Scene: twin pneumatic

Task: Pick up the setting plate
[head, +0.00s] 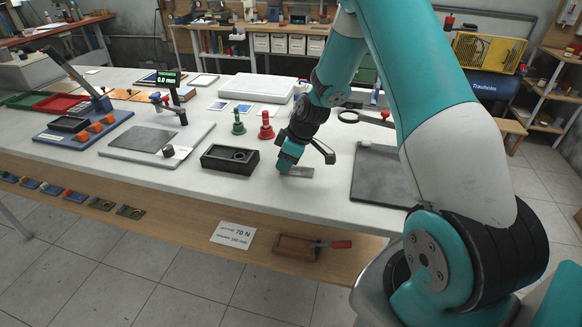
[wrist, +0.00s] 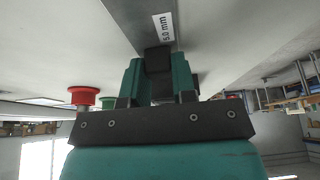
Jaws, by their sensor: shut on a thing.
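The setting plate is a small flat grey metal piece. In the head view the plate (head: 302,172) shows at my gripper's tip, low over the white table or touching it; I cannot tell which. In the wrist view the plate (wrist: 122,18) runs up from the jaws and carries a white "5.0 mm" label. My gripper (head: 286,166) points down in the head view, with the fingertips partly hidden.
A black open box (head: 218,163) stands left of my gripper. Red (head: 266,128) and green (head: 238,125) upright pieces stand behind it. A dark grey mat (head: 383,178) lies to the right. A gauge with a "0.0 mm" display (head: 168,78) stands further left.

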